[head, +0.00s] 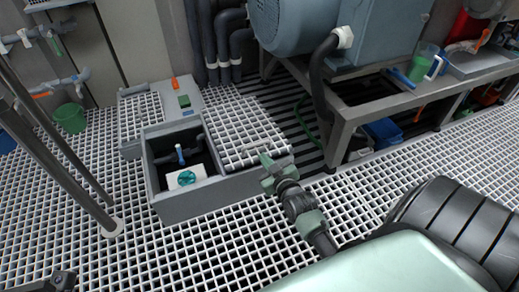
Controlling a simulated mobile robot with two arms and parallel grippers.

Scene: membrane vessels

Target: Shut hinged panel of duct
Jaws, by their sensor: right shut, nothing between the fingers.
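The duct (205,200) is a grey open-topped box set in the grating floor, left of centre. Its left part is open and shows a dark inside with a blue-handled valve (180,154) and a white plate with a teal round part (186,178). A white grating panel (235,125) with a grey edge lies to the right of the opening. I cannot tell its exact tilt. My right gripper (266,170) is shut and empty at the panel's near right corner; contact is unclear. A dark piece of my left arm shows at the bottom left; its fingers are not clear.
A metal bench (345,125) carrying a large blue-grey machine (345,30) stands at the right. Dark posts (60,140) rise at the left, near a green bucket (70,118). A grey block with a green part (184,101) sits behind the opening.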

